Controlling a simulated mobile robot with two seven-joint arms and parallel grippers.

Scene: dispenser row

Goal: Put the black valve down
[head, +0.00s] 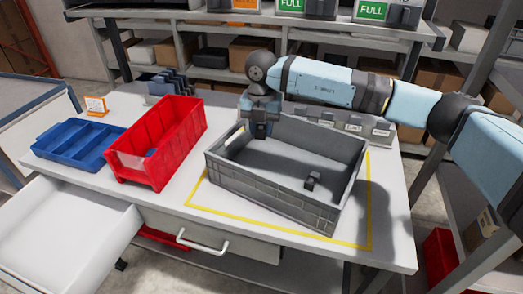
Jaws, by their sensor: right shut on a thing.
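My right gripper (261,130) points down at the back left part of the grey crate (270,199), close to its rear wall. It is shut on the black valve, which is too small and dark against the fingers to make out clearly. A small dark part (312,181) lies on the crate floor toward the right; its exact kind is hard to tell. My left gripper is not in view.
The crate stands inside a yellow outline (371,205) on the white table. A red bin (157,142) and a blue divided tray (78,146) stand to the left. An open drawer (70,225) juts out at the front left. Grey dispensers (353,124) line the back.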

